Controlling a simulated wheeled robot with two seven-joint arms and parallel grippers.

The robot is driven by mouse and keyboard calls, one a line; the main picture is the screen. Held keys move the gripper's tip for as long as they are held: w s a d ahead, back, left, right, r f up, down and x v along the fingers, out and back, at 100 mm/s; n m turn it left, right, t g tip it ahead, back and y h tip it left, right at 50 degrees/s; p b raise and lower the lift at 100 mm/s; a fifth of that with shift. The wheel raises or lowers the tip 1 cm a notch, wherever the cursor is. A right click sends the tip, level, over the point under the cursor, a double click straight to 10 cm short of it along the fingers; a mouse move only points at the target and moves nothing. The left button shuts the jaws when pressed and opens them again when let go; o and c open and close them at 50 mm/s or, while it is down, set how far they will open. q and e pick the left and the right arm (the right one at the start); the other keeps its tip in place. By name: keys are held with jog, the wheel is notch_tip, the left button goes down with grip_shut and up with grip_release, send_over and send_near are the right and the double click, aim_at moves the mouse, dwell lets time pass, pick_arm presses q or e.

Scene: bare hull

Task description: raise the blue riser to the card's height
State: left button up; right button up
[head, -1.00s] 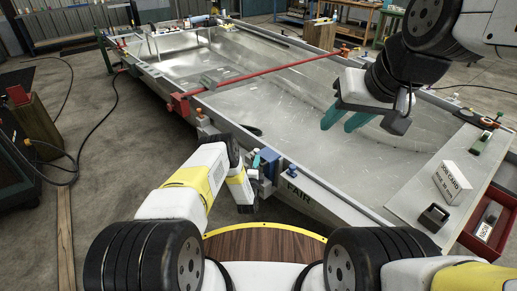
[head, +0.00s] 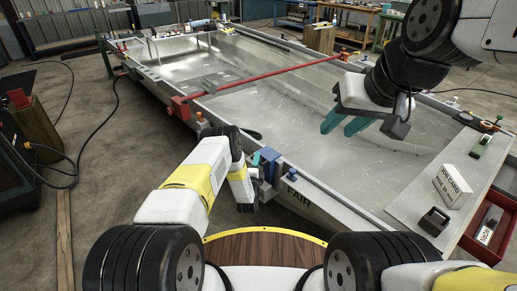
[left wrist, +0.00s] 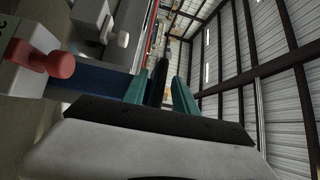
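My left gripper (head: 257,164) is close beside the riser's left side. In the left wrist view its teal fingers (left wrist: 160,94) are apart, with a dark upright shape between or beyond them; contact is unclear. The job card (head: 452,186) stands on the grey board at the right. My right gripper (head: 346,124) is open and empty above the hull.
A red bar (head: 265,75) crosses the hull, with a red clamp (head: 179,108) at its near end. A small black open box (head: 434,221) is on the board, and a red tray (head: 486,232) is beside it. In the left wrist view a red knob (left wrist: 60,65) is near.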

pick_arm(q)
jog(key=s, duration=0.7)
jog(key=shift+s+a+f, duration=0.2)
jog(key=shift+s+a, duration=0.2)
